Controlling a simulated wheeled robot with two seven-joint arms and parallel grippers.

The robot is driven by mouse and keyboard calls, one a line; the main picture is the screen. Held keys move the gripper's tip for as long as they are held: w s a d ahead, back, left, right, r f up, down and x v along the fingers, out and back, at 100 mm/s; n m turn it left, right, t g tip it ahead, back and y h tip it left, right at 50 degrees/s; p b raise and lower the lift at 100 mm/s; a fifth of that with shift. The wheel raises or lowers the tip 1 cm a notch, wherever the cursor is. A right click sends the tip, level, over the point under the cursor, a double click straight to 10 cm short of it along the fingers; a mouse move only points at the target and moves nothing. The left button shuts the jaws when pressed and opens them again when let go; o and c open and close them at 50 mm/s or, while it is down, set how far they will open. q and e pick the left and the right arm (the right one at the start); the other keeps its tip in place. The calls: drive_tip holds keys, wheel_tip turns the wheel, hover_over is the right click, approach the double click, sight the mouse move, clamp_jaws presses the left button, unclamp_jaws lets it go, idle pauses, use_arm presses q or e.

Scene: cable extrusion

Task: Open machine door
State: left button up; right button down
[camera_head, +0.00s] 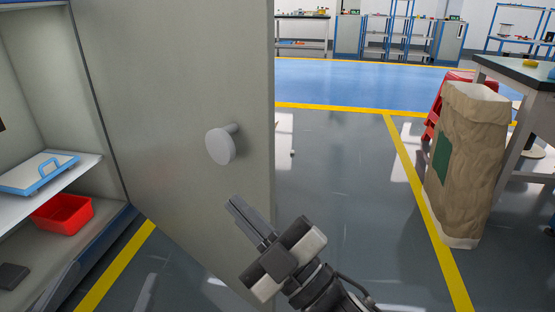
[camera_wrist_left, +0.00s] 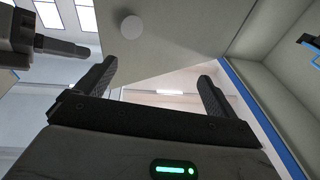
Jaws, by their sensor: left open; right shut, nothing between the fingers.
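The machine door (camera_head: 165,90) is a grey-beige panel standing open, with the shelved interior showing to its left. A round pale knob (camera_head: 221,146) sticks out from its face. My right gripper (camera_head: 236,204) is shut and empty, just below the knob and apart from it, in front of the door's lower part. In the left wrist view, my left gripper (camera_wrist_left: 158,72) is open with nothing between its fingers. The door (camera_wrist_left: 175,50) and knob (camera_wrist_left: 131,27) show beyond it, and my right gripper (camera_wrist_left: 72,48) is at the upper left. I cannot make out my left gripper in the head view.
Inside the cabinet are a blue-and-white tray (camera_head: 35,174) and a red bin (camera_head: 62,212). A brown paper bag (camera_head: 467,165), a red stool (camera_head: 437,100) and a table (camera_head: 515,71) stand at the right. The floor (camera_head: 335,180) right of the door is clear.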

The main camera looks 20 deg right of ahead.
sight(261, 192)
drive_tip(key=w+d+f+n+g+h+p, duration=0.25)
drive_tip(key=d+f+n+h+p, duration=0.4)
drive_tip(key=p, duration=0.35)
drive_tip(key=shift+g, duration=0.45)
drive_tip(key=x, duration=0.3)
drive_tip(key=d+x, duration=0.1)
drive_tip(key=x, duration=0.5)
drive_tip(key=shift+w+d+f+p, duration=0.3)
drive_tip(key=shift+w+d+f, duration=0.1)
drive_tip(key=shift+w, duration=0.15)
use_arm(q)
drive_tip(key=s+a+f+n+g+y, duration=0.2)
drive_tip(key=s+f+n+g+y, duration=0.1)
drive_tip(key=s+f+g, duration=0.4)
drive_tip(key=shift+a+f+n+y, duration=0.3)
drive_tip(key=shift+f+n+y, duration=0.1)
drive_tip(key=shift+f+y, duration=0.35)
use_arm(e)
drive_tip(key=shift+w+d, duration=0.25)
drive_tip(key=shift+d, duration=0.15)
